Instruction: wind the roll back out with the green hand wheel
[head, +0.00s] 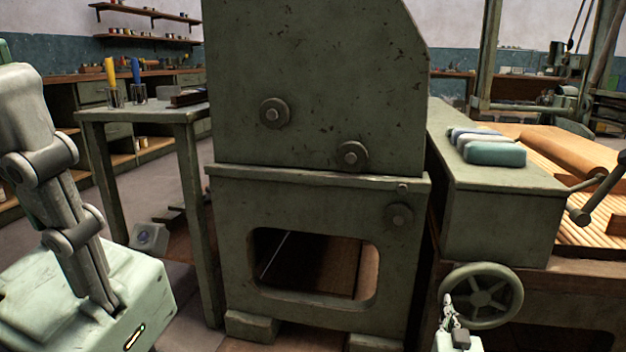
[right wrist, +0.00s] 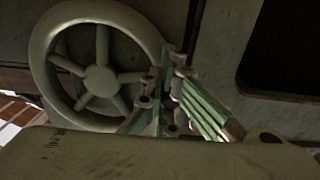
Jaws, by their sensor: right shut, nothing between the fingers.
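The green hand wheel (head: 481,297), a spoked wheel with a round hub, is mounted low on the front of the machine at the right. It also shows large in the right wrist view (right wrist: 100,78). My right gripper (head: 447,300) is at the wheel's left rim in the head view. Its fingers (right wrist: 170,62) are shut and empty beside the rim in the right wrist view; I cannot tell whether they touch it. A tan roll (head: 570,146) lies over the slatted bed at the right. My left gripper is out of view.
The tall green machine frame (head: 315,90) fills the middle. Folded cloths (head: 495,154) lie on the green box above the wheel. A dark crank handle (head: 600,190) juts out at the right. A side table (head: 150,112) with cups stands left.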

